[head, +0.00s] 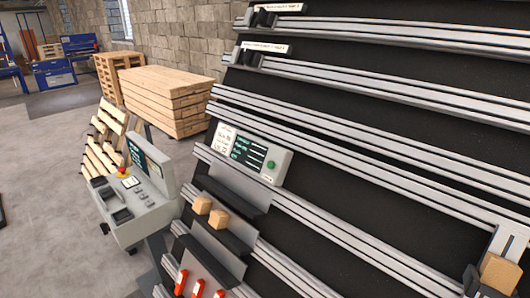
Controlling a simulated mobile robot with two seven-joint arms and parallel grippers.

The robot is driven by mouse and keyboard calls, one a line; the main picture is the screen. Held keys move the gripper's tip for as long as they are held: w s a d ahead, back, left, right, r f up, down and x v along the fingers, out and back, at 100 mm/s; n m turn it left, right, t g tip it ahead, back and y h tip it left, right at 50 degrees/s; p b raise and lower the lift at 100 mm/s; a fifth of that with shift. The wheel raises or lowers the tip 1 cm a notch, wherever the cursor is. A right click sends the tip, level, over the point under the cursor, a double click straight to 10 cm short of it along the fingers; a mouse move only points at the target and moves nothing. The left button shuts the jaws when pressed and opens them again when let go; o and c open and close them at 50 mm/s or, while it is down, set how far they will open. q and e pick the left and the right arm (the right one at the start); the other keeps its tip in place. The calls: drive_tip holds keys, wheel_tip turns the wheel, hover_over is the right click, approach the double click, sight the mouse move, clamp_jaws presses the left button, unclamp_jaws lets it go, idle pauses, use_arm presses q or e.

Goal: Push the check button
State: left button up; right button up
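A light grey control panel (282,165) is mounted on the rails of the tilted black board, near the middle of the head view. It has a dark screen (249,150) with green text lines and a round green button (270,165) at its right side. The button's label is too small to read, so I cannot tell for sure that it is the check button. Neither of my grippers shows in the head view, and nothing covers the green button.
A grey console (145,214) with a screen and red knob (122,171) stands left of the board. Below the panel are wooden blocks (218,219) on a dark ledge and red-handled items (197,288). Another block (500,272) sits lower right. Stacked timber (165,100) stands behind.

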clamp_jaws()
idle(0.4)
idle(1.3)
